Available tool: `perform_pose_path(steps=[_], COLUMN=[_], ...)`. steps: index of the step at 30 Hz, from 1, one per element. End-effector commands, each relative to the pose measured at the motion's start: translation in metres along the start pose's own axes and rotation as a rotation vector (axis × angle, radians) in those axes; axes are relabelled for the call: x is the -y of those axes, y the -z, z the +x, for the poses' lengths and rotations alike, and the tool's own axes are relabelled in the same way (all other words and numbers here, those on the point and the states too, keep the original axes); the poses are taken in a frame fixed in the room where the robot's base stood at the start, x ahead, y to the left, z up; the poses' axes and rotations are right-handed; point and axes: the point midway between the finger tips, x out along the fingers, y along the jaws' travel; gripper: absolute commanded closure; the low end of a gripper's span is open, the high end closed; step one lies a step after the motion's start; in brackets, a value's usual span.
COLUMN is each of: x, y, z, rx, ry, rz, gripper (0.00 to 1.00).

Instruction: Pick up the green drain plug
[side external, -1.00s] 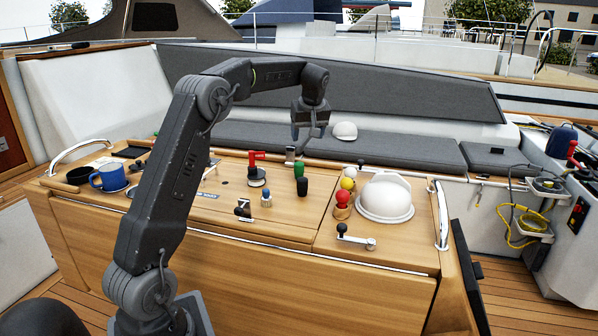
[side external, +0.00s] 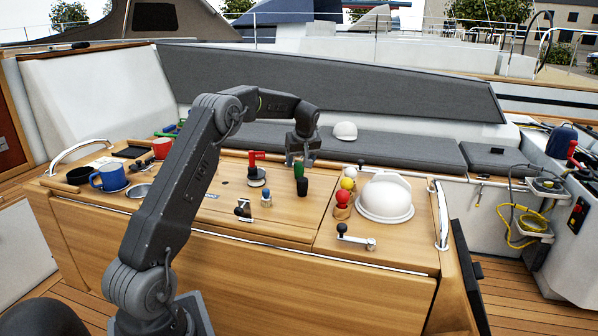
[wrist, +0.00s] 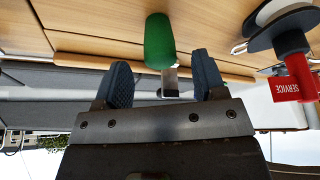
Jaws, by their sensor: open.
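Gaps show on both sides and nothing is held.
A red-handled switch (side external: 257,170) with a red service tag (wrist: 284,89) stands close by. Red, yellow and white knobs and a white dome (side external: 385,199) are at right. A blue mug (side external: 110,178) and red mug (side external: 161,148) are at left.

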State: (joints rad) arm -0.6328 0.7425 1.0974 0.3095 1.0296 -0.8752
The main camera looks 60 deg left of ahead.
Motion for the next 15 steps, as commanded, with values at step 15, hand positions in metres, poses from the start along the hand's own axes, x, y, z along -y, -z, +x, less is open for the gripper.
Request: perform_pose_path(steps=[15], x=[0.001], y=[0.001], z=[0.029], rx=[-0.001], ry=[0.0], rz=[0.0], gripper=[0.44])
